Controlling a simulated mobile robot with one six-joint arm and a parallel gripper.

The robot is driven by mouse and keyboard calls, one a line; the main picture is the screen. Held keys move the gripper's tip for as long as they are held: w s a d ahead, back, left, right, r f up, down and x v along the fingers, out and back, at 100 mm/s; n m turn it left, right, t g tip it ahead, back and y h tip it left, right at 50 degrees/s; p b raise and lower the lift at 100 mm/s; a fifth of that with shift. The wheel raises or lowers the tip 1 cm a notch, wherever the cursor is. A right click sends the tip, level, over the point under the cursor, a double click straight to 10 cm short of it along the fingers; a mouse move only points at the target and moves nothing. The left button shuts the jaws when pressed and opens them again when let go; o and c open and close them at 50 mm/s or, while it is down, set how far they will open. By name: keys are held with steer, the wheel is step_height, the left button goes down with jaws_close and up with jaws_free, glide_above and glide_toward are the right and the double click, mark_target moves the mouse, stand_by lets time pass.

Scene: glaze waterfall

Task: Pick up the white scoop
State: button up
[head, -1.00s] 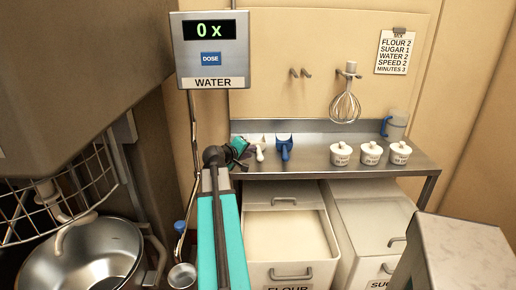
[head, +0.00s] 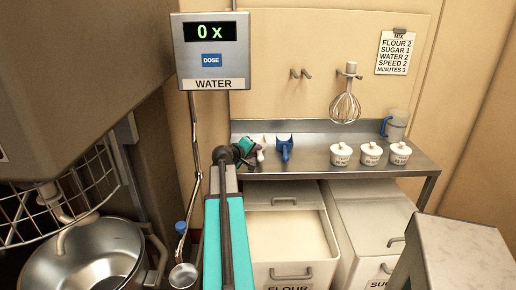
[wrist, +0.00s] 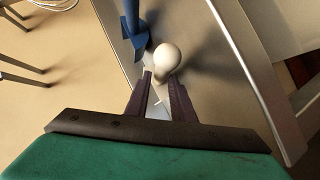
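The white scoop (head: 261,154) lies on the steel shelf, left of a blue scoop (head: 285,148), and my gripper (head: 252,148) partly hides it in the head view. In the wrist view the white scoop's rounded end (wrist: 167,58) shows just ahead of my fingertips. The blue scoop (wrist: 134,30) stands beyond it, to the left. My gripper (wrist: 161,92) is open, with its dark fingers apart on either side of the white scoop's line. Whether a finger touches the scoop cannot be told.
The steel shelf (head: 330,170) also holds several lidded white pots (head: 371,154) and a jug (head: 396,126). A whisk (head: 345,105) hangs above. The flour bin (head: 290,235) stands below the shelf. A metal bowl (head: 85,255) and the water dispenser (head: 210,50) are at left.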

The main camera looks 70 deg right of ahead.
steer(key=shift+x, duration=1.5)
jaws_close()
